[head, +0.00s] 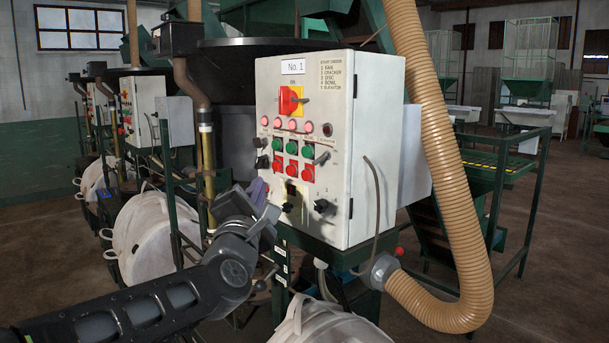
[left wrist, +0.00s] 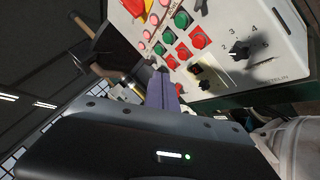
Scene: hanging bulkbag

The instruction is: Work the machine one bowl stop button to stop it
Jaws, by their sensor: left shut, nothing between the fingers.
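The machine one control box (head: 335,100), labelled No. 1, stands in the middle of the head view. Its front has a row of red stop buttons under green ones. The rightmost red button (head: 308,173) sits under the fourth lamp, and the posted start order lists bowl fourth; its label is too small to read. This red button also shows in the left wrist view (left wrist: 200,41). My left gripper (head: 257,192) is shut and empty, at the box's lower left edge, apart from the red button. Its purple fingers (left wrist: 162,90) point towards the panel. My right gripper is out of view.
A red and yellow main switch (head: 290,101) is above pinkish lamps (head: 290,123). Black selector knobs (head: 322,206) sit low on the panel. A ribbed tan hose (head: 450,170) curves down at the right. White bulk bags (head: 150,235) stand at the left.

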